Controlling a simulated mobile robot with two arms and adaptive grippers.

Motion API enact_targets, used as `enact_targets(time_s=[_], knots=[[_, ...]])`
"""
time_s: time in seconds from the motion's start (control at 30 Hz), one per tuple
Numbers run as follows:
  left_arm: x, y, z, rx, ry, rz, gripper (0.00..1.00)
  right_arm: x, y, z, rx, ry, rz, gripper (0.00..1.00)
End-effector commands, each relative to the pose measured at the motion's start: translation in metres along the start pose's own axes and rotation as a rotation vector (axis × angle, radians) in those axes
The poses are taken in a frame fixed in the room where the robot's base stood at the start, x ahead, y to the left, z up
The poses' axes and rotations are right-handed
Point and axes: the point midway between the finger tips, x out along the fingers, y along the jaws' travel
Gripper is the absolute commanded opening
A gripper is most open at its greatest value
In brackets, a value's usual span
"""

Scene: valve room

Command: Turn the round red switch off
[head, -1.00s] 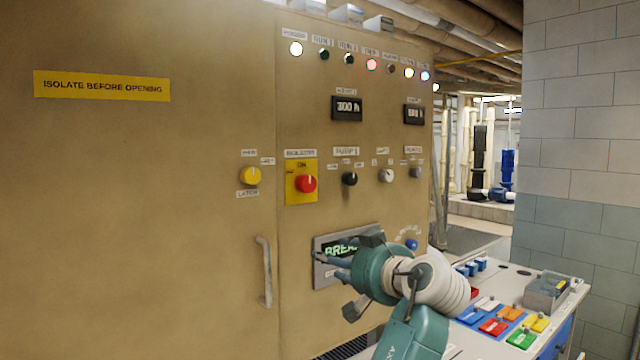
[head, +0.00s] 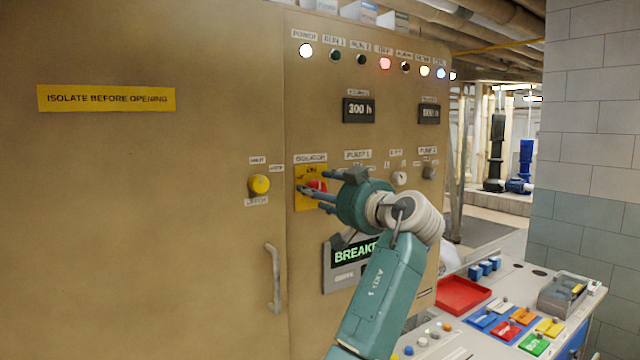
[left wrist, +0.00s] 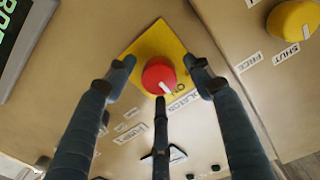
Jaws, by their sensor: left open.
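The round red switch (left wrist: 155,74) sits on a yellow plate (left wrist: 176,36) on the tan cabinet. In the left wrist view its white mark points towards the ON label. In the head view the switch (head: 317,185) is partly hidden behind my left gripper's fingers. My left gripper (head: 318,190) is open in front of it. In the left wrist view two fingers lie on either side of the switch and a third lies near its lower edge. I cannot tell whether any finger touches it. My right gripper is in neither view.
A yellow knob (head: 260,184) is left of the switch, above a door handle (head: 273,278). A console (head: 520,275) with coloured buttons and trays stands at lower right.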

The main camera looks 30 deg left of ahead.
Motion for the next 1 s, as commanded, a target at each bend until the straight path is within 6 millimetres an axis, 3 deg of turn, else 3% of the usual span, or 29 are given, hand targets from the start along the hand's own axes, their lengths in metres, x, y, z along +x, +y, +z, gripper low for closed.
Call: enact_targets(time_s=[0.37,0.6,1.0], knots=[[0.006,0.0,0.001,0.001,-0.001,0.0,0.53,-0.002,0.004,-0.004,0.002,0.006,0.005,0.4],[0.006,0.0,0.001,0.001,-0.001,0.001,0.08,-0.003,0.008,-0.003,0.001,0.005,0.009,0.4],[0.006,0.001,0.003,-0.068,0.001,0.001,0.07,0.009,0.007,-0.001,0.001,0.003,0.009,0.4]])
